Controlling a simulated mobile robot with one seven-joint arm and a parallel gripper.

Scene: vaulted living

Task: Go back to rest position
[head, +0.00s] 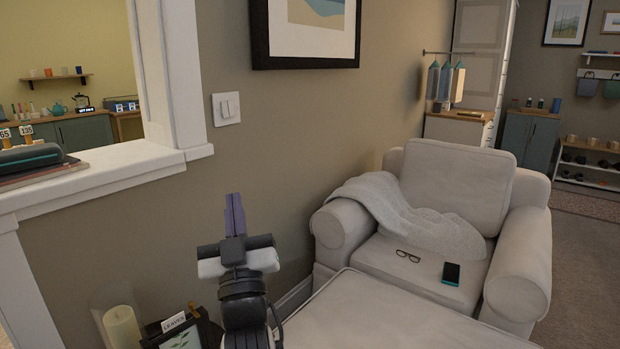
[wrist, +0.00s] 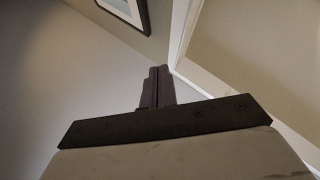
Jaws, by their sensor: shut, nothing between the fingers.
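My gripper (head: 235,212) is raised and points upward in front of the brown wall, left of the armchair. Its purple fingers are together with nothing between them. In the wrist view the fingers (wrist: 158,86) also show closed and empty, against the walls and ceiling. My arm below it is dark and rises from the bottom edge of the head view.
A cream armchair (head: 460,170) with a grey throw (head: 395,208), glasses (head: 407,256) and a phone (head: 451,272) stands right. An ottoman (head: 380,318) is in front. A candle holder (head: 120,325) and small frame (head: 182,335) sit low left. A white ledge (head: 100,178) is left.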

